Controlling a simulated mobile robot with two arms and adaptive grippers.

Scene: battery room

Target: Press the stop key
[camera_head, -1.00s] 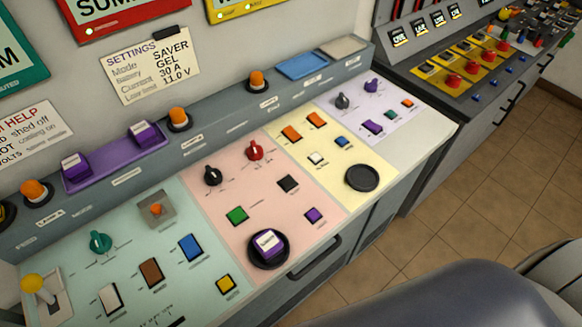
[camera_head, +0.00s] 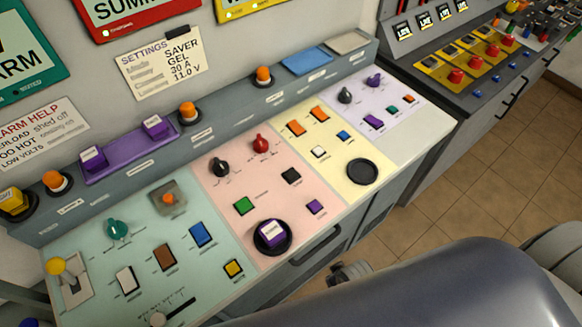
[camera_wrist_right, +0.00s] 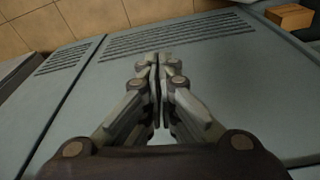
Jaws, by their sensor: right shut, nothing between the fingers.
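The sloped console carries several coloured keys, and I cannot read which is marked stop. The pink section has a green key (camera_head: 244,205), a black key (camera_head: 291,176), a small purple key (camera_head: 316,207) and a purple block with a white label (camera_head: 271,233) in a black round holder. The teal section has white (camera_head: 125,280), brown (camera_head: 163,257), blue (camera_head: 203,234) and yellow (camera_head: 233,268) keys. My right gripper (camera_wrist_right: 158,62) is shut and empty in the right wrist view, in front of grey cabinet panels. My left gripper is out of view.
Knobs, a lever (camera_head: 60,268) and orange domes (camera_head: 187,112) stick up from the console. A black handle (camera_head: 315,247) runs along its front. A second console (camera_head: 470,60) stands at the right.

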